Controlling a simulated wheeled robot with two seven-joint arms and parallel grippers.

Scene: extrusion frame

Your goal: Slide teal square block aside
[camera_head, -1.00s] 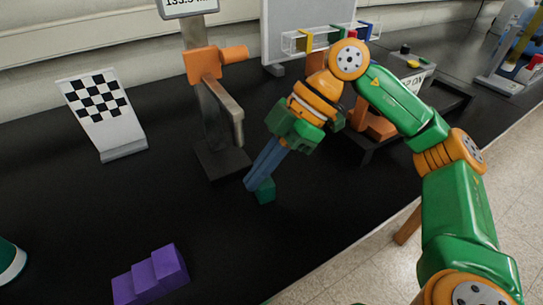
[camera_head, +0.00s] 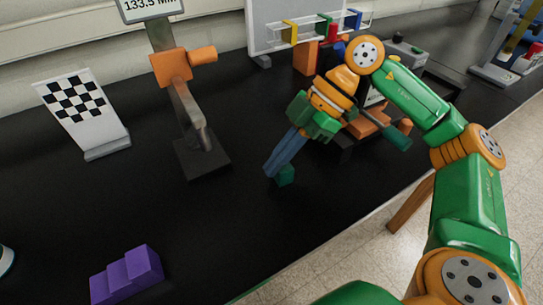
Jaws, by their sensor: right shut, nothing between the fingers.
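The teal square block (camera_head: 287,175) is a small cube on the black table, right of the middle of the head view. My right gripper (camera_head: 272,172) reaches down to the table with its blue fingers shut and nothing between them. The fingertips are at the left side of the block and cover part of it; they look close to or touching it. My left gripper is not in view.
A purple stepped block (camera_head: 128,276) lies at the lower left. A gauge stand with an orange part (camera_head: 171,68) stands left of the gripper, and a checkered board (camera_head: 80,112) further left. An orange-and-black fixture and a screwdriver-like tool (camera_head: 388,134) are behind the gripper. The front middle table is clear.

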